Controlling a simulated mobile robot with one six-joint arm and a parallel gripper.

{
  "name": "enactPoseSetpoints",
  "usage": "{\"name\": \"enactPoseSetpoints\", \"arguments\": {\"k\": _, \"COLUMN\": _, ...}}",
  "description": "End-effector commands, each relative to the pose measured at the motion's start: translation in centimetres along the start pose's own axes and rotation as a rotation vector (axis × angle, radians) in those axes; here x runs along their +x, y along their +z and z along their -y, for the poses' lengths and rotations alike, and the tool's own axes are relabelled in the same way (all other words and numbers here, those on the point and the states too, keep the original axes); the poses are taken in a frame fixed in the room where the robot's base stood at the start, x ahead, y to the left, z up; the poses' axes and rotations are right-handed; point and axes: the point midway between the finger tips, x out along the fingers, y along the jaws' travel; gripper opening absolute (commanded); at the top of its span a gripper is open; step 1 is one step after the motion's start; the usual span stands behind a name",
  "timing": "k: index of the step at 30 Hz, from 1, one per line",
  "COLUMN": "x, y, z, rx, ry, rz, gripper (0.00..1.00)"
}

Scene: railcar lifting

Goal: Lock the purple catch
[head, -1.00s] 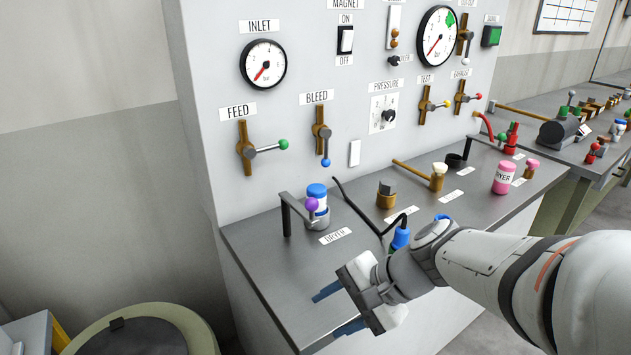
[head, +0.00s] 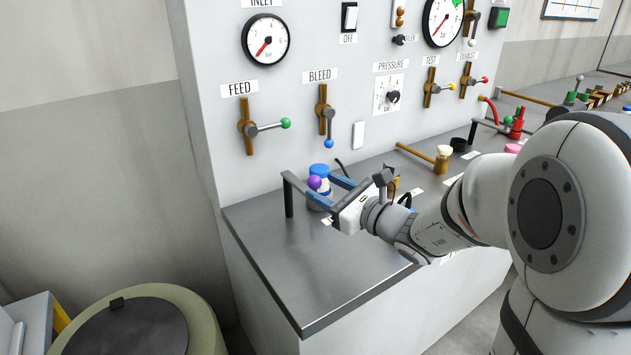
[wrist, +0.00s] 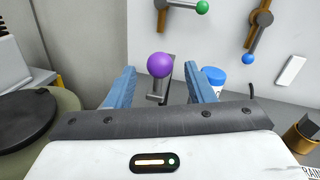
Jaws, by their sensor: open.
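The purple catch is a dark bent arm with a purple ball knob (head: 314,182) at its end, mounted on the grey bench beside a blue-capped container (head: 320,171). My gripper (head: 322,185) is open, with its blue fingers pointing at the knob. In the wrist view the purple knob (wrist: 160,65) shows between and just beyond my two fingertips (wrist: 160,72), with no clear contact. The blue cap (wrist: 213,75) shows to the right, behind my right finger. In the head view my gripper hides part of the container and its label.
The panel behind carries the FEED valve (head: 265,127) and the BLEED valve (head: 326,115) above the catch. A brass fitting with a cream knob (head: 443,152) stands to the right. The left front of the bench (head: 280,260) is clear. A round drum (head: 140,325) stands at lower left.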

Motion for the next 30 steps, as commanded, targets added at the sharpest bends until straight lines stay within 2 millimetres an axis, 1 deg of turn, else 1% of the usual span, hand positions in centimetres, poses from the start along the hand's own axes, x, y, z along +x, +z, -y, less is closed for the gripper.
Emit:
{"name": "enactPoseSetpoints", "arguments": {"k": 1, "x": 0.9, "y": 0.1, "z": -0.1, "rx": 0.0, "ry": 0.004, "rz": 0.0, "gripper": 0.49}}
{"name": "enactPoseSetpoints", "arguments": {"k": 3, "x": 1.9, "y": 0.0, "z": -0.1, "rx": 0.0, "ry": 0.004, "rz": 0.0, "gripper": 0.49}}
{"name": "enactPoseSetpoints", "arguments": {"k": 7, "x": 3.3, "y": 0.0, "z": -0.1, "rx": -0.001, "ry": 0.002, "rz": -0.001, "gripper": 0.49}}
{"name": "enactPoseSetpoints", "arguments": {"k": 11, "x": 3.8, "y": 0.0, "z": 0.0, "rx": -0.001, "ry": 0.001, "rz": 0.0, "gripper": 0.49}}
{"name": "enactPoseSetpoints", "arguments": {"k": 18, "x": 3.8, "y": 0.0, "z": 0.0, "rx": -0.002, "ry": 0.0, "rz": 0.0, "gripper": 0.48}}
{"name": "enactPoseSetpoints", "arguments": {"k": 30, "x": 3.8, "y": 0.0, "z": 0.0, "rx": -0.002, "ry": -0.001, "rz": -0.001, "gripper": 0.15}}
